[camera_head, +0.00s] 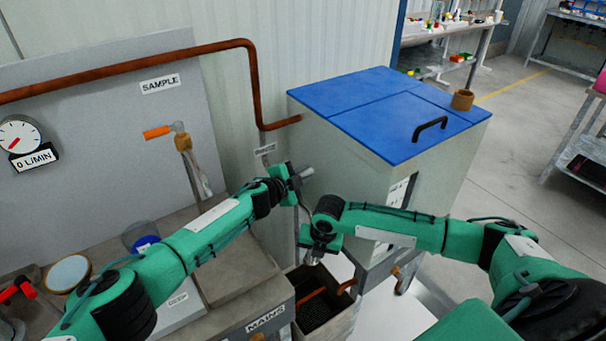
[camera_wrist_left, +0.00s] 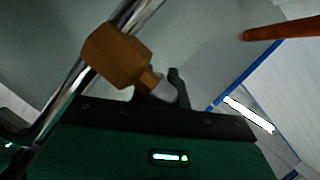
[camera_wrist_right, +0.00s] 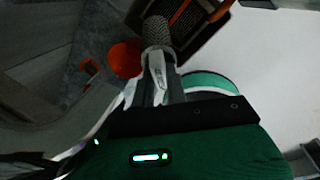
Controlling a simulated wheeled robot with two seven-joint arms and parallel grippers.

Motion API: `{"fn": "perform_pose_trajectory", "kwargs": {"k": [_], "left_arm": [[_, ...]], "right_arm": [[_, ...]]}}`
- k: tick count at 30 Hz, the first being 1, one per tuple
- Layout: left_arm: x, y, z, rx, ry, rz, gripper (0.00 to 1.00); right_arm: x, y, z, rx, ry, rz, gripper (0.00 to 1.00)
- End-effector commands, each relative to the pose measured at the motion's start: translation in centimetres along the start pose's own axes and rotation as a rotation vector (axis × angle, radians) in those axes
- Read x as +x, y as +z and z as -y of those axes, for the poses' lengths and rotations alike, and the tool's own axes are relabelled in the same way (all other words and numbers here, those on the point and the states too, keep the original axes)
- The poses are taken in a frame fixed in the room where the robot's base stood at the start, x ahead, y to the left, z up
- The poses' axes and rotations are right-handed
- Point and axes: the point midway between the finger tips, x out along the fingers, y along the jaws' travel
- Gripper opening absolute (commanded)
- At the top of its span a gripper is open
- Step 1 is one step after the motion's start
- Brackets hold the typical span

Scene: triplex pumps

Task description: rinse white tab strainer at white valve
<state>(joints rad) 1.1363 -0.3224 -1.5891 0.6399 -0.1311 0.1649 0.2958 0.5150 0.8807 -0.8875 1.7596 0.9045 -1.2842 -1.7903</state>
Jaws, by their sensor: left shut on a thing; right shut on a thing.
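My left gripper (camera_head: 292,183) is shut on the pale handle of the white valve (camera_head: 307,172), beside the tall cabinet. In the left wrist view the valve's brass body (camera_wrist_left: 118,55) sits on a chrome pipe, with the handle (camera_wrist_left: 163,90) between the fingers. My right gripper (camera_head: 316,247) is shut on the white tab strainer (camera_head: 314,257), lower and a little to the right. In the right wrist view the white tab (camera_wrist_right: 157,68) is in the jaws and the grey mesh (camera_wrist_right: 158,32) points away from them. I cannot tell whether water runs.
A bin (camera_head: 352,308) with a dark grate stands below my right gripper. The blue-topped cabinet (camera_head: 386,172) rises close behind both grippers. An orange-handled valve (camera_head: 157,132) hangs under the SAMPLE sign. The gauge (camera_head: 19,137) is labelled 0 L/MIN. A counter lies at left.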

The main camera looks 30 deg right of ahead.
Motion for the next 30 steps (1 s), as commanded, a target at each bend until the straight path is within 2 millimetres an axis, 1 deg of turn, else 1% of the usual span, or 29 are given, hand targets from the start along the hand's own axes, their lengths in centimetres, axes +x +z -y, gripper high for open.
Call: {"fn": "perform_pose_trajectory", "kwargs": {"k": [1, 4, 13, 17, 23, 30], "left_arm": [[0.0, -0.1, -0.1, 0.0, 0.002, -0.002, 0.19], [0.0, -0.1, -0.1, 0.0, 0.002, -0.002, 0.38], [0.0, 0.0, -0.1, 0.0, 0.0, 0.0, 0.39], [-0.4, 0.1, 0.0, 0.001, 0.0, 0.001, 0.39], [-1.9, 0.1, 0.0, 0.002, 0.0, -0.001, 0.39], [-4.5, 0.1, -0.1, 0.001, 0.001, -0.001, 0.39]], "right_arm": [[0.0, 0.0, 0.0, 0.0, 0.0, 0.0, 0.0], [0.0, 0.0, 0.0, 0.0, 0.0, 0.0, 0.0], [0.0, 0.0, 0.0, 0.0, 0.0, 0.0, 0.0], [0.0, 0.0, 0.0, 0.0, 0.0, 0.0, 0.0], [0.0, 0.0, 0.0, 0.0, 0.0, 0.0, 0.0], [0.0, 0.0, 0.0, 0.0, 0.0, 0.0, 0.0]]}}
